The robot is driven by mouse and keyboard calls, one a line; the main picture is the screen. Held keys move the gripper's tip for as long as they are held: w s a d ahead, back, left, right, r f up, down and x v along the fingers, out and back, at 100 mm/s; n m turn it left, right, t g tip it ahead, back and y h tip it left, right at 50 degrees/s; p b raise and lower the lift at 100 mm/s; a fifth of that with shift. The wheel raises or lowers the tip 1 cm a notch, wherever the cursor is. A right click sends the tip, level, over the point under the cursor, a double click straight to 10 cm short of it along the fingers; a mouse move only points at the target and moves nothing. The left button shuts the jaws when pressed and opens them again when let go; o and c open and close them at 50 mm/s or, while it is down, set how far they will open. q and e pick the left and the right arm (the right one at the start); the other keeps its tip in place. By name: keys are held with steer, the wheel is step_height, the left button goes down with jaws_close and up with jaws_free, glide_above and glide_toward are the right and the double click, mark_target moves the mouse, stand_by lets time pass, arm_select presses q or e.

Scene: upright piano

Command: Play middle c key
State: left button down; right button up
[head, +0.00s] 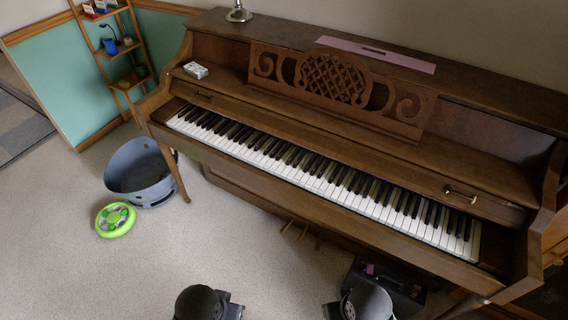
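The upright brown piano (270,102) stands across the view, slanting down from upper left to lower right. Its fallboard is open and the row of black and white keys (308,182) is bare from end to end. The middle c key lies somewhere near the middle of this row. I cannot single it out, as the keys are small and unmarked here. No key looks pressed. Two dark rounded parts of my arms show at the bottom edge, apart from the keys. Neither of my grippers shows.
A carved music stand (333,78) rises above the keys. A small white box (196,70) sits on the piano's left. A grey-blue bin (140,172) and a green disc (115,220) are on the floor at left. A dark box (390,285) lies under the right end.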

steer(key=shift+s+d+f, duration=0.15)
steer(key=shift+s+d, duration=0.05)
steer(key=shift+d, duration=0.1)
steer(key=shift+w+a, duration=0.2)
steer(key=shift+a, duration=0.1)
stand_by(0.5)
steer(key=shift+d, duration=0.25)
